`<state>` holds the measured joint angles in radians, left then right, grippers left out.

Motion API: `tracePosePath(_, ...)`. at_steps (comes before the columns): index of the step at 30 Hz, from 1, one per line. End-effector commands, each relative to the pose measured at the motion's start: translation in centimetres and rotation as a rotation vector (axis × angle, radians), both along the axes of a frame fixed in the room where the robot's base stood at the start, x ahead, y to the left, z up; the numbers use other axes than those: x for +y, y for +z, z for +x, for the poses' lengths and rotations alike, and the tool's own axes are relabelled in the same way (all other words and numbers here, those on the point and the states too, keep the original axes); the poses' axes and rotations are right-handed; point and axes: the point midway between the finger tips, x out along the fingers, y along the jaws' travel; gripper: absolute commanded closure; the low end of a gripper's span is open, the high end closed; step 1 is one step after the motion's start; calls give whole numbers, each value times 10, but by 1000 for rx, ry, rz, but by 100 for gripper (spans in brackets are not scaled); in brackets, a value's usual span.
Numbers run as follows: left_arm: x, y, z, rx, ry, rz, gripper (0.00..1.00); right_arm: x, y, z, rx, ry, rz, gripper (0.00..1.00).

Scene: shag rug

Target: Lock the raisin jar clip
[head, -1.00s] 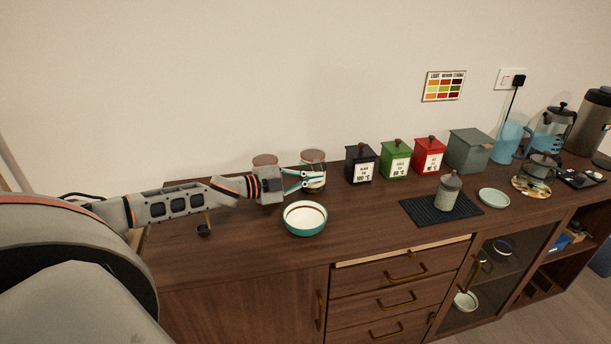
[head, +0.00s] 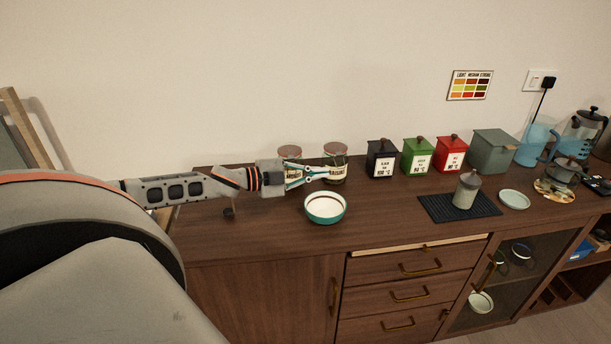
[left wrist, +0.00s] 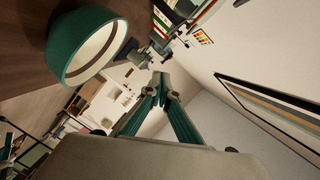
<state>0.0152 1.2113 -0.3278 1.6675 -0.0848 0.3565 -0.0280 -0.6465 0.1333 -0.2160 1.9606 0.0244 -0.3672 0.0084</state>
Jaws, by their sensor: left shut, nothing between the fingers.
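Two glass jars with reddish-brown lids stand at the back left of the cabinet top in the head view, a left jar (head: 290,152) and a right jar (head: 335,149). Their labels are too small and too covered to read, so I cannot tell which holds raisins. No clip can be made out. My left gripper (head: 336,173) is shut and empty, its fingertips in front of the right jar's lower part; contact cannot be told. Its arm and fingers hide part of both jars. In the left wrist view the gripper (left wrist: 162,84) shows its fingertips together, with no jar visible. My right gripper is out of view.
A teal bowl (head: 325,209) stands just in front of the gripper. Black (head: 381,160), green (head: 417,156) and red (head: 452,155) canisters stand to the right. A grey-green jar (head: 466,192) stands on a dark mat (head: 432,206).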

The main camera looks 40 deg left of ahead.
Motion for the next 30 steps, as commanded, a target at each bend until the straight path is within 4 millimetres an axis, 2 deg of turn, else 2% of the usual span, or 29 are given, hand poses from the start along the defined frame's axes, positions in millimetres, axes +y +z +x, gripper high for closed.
tracePosePath(12,15,3,-29,3,0,1,100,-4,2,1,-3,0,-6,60)
tracePosePath(21,18,5,-34,0,-1,2,100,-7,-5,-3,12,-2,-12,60)
tracePosePath(30,18,5,-34,-1,0,2,100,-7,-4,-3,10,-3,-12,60)
